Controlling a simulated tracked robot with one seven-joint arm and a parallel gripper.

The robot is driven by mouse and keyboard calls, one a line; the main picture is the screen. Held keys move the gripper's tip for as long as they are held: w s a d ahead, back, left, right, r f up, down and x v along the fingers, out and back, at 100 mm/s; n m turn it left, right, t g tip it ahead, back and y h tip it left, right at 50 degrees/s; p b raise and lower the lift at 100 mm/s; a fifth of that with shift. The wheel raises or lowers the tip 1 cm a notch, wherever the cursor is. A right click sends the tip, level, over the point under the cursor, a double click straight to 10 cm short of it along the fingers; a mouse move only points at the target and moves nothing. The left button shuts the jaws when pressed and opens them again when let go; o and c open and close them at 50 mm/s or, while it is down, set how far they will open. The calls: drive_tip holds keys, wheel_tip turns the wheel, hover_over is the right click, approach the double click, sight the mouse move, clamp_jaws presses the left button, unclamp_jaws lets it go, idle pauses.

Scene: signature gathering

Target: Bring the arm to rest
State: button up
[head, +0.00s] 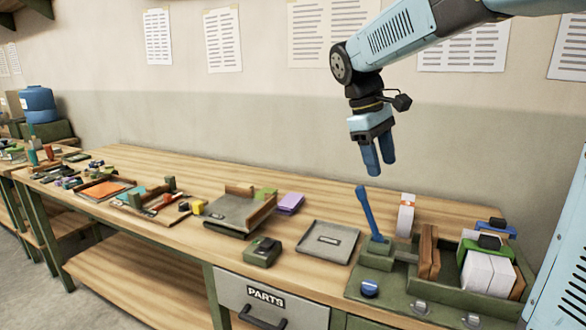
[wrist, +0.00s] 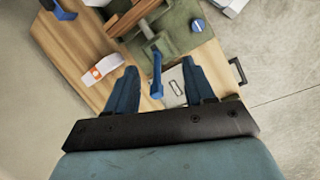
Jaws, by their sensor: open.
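My gripper (head: 379,158) hangs in the air above the right part of the workbench (head: 185,171), fingers pointing down. It is open and nothing is between its fingers. In the wrist view my gripper (wrist: 165,88) shows two spread blue fingers. The blue handle also shows in the wrist view (wrist: 157,75), seen between the fingers but lower down.
A grey tray (head: 328,242) lies left of the green holder. A white and orange box (head: 406,215) stands behind. A PARTS drawer (head: 268,300) is below the bench top. The air around the gripper is clear.

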drive_tip(key=s+d+f+m+t+y, duration=0.1)
drive_tip(key=s+d+f+m+t, duration=0.1)
drive_tip(key=s, duration=0.7)
drive_tip(key=s+d+f+m+t+y, duration=0.2)
drive_tip(key=s+m, duration=0.4)
drive_tip(key=s, duration=0.3)
drive_tip(key=shift+d+f+t+y, duration=0.3)
drive_tip(key=shift+d+f+t, duration=0.15)
drive_tip(key=shift+f+t, duration=0.55)
drive_tip(key=shift+r, duration=0.1)
